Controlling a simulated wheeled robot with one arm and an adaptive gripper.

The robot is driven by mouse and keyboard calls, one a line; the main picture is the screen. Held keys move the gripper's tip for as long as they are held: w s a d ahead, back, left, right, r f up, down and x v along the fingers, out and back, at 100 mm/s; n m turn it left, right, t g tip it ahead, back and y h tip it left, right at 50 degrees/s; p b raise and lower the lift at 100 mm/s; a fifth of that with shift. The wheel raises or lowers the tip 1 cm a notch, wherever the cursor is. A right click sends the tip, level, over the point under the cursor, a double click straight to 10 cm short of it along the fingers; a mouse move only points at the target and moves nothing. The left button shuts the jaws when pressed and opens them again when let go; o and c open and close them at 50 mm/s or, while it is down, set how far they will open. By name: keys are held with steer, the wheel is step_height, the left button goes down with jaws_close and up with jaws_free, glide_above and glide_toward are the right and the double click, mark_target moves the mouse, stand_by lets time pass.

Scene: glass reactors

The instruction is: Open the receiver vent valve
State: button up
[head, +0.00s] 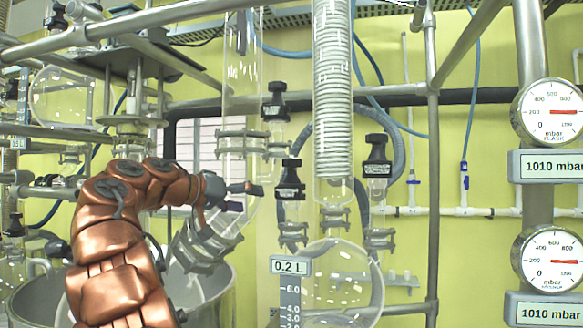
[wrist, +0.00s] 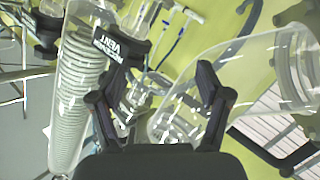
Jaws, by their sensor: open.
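My gripper (head: 244,197) is open and empty, left of the black-capped valves in the head view. In the wrist view my gripper (wrist: 160,70) has its two fingers spread apart. A black valve with a white "VENT" label (wrist: 108,42) is upside down at the wrist view's upper left, partly behind the left finger; its first word is hard to read. In the head view, a black-capped valve (head: 291,180) stands upright just right of my gripper, and another (head: 377,155) stands farther right. Their labels are too small to read, so I cannot tell which is the vent valve.
A coiled glass condenser (head: 333,95) rises between the two valves, above a round receiver flask (head: 342,280). A third black-capped valve (head: 275,100) is higher up. Glass tubing (head: 242,150) is close behind my gripper. Steel posts (head: 432,150) and gauges (head: 551,112) are at right.

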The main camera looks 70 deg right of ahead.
mark_target(284, 166)
steer(key=s+r+m+g, duration=0.1)
steer(key=r+m, duration=0.1)
steer(key=s+d+r+m+g, duration=0.1)
steer(key=r+m, duration=0.1)
steer(key=r, duration=0.1)
steer(key=s+r+m+g, duration=0.1)
steer(key=s+r+m, duration=0.1)
steer(key=r+m, duration=0.1)
steer(key=shift+s+d+h+p, duration=0.1)
steer(key=shift+d+h+p, duration=0.2)
steer(key=shift+h+p, duration=0.1)
steer(key=shift+p+x, duration=0.5)
steer(key=shift+x, duration=3.3)
steer(key=c, duration=1.2)
steer(key=shift+o, duration=0.2)
steer(key=shift+f+b, duration=0.1)
steer(key=shift+b, duration=0.25)
